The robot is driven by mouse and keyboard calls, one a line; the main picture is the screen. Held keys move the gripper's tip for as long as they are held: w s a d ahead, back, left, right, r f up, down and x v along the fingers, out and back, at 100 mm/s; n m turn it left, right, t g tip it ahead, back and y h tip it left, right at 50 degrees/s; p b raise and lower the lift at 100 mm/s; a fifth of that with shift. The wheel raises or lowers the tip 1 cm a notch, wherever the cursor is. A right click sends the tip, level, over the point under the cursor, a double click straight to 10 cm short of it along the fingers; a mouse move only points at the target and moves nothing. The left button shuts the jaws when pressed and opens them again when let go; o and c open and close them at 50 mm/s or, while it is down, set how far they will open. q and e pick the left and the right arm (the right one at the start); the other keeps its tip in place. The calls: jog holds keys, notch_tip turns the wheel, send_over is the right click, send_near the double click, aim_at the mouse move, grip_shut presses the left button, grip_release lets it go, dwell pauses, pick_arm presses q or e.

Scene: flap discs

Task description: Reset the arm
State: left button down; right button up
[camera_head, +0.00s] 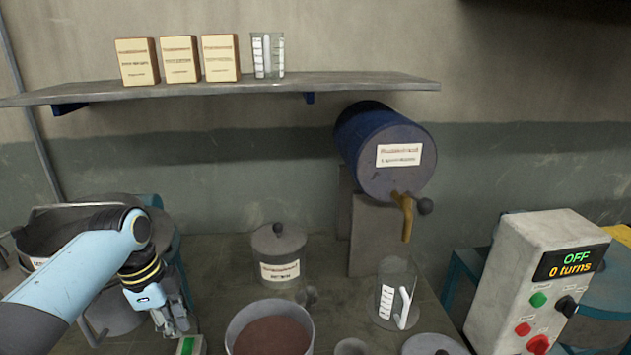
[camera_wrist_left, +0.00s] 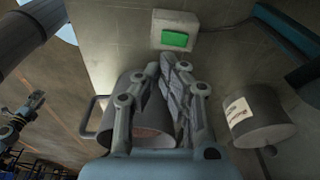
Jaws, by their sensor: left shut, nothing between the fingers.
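My left gripper (camera_head: 178,322) comes in from the left in the head view. It points down beside the green-topped button box (camera_head: 190,346), and its fingers are together with nothing between them. In the left wrist view the shut fingers (camera_wrist_left: 165,80) lie in front of a pot with brown powder. The button box (camera_wrist_left: 174,32) with its green button lies beyond the fingertips there.
The powder pot (camera_head: 270,310) stands right of the gripper, with a lidded labelled canister (camera_head: 279,254) behind. A clear jug (camera_head: 397,290) stands under the blue barrel's tap (camera_head: 403,212). A large pot (camera_head: 60,212) is behind the arm. The control box (camera_head: 540,290) reads OFF, 0 turns.

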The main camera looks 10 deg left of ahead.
pick_arm(q)
jog(key=s+d+r+n+t+y, duration=0.1)
jog(key=s+r+n, duration=0.3)
jog(key=s, duration=0.4)
jog(key=s+d+r+n+t, duration=0.1)
jog(key=s+r+n, duration=0.35)
jog(key=s, duration=0.45)
jog(key=s+d+r+n+t+y, duration=0.1)
jog(key=s+r+n, duration=0.2)
jog(key=s+n, duration=0.35)
jog(key=s+a+f+m+g+b, duration=0.2)
jog(key=f+b, duration=1)
jog(key=f, duration=2.6)
jog(key=s+f+b, duration=0.5)
jog(key=s+f, duration=0.5)
jog(key=f, duration=0.3)
jog(key=s+a+f+n+b, duration=0.1)
jog(key=s+f+b, duration=0.5)
jog(key=s+f, duration=0.4)
notch_tip(320, 180, down, 4)
jog(key=shift+f+g, duration=0.15)
jog(key=shift+g, duration=0.15)
jog(key=shift+a, duration=0.1)
